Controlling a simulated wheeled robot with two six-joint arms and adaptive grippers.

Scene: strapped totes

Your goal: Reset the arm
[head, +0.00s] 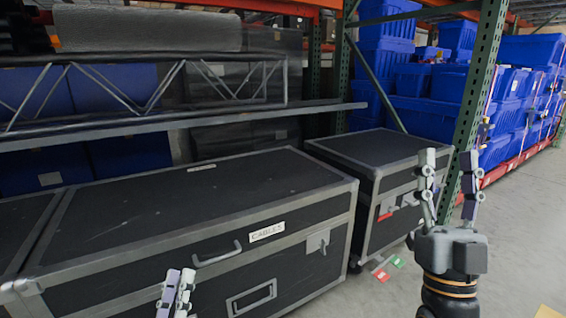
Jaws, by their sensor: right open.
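My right gripper (448,163) stands upright at the right of the head view. Its two fingers are spread apart with nothing between them. It shows in front of the rack post and the concrete floor. Only the finger ends of my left gripper (176,287) show at the bottom edge, in front of the large black case marked CABLES (130,217). Its fingers appear close together, but I see them at an angle and cannot tell whether they are shut. I see nothing held there. The rest of the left arm is out of view.
A second black case (375,150) stands behind and right of the first. A green rack post (478,95) and blue totes (505,145) are beyond. A metal truss (215,82) lies above the large case. Red and green tags (381,275) show near the floor. Free floor lies at right.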

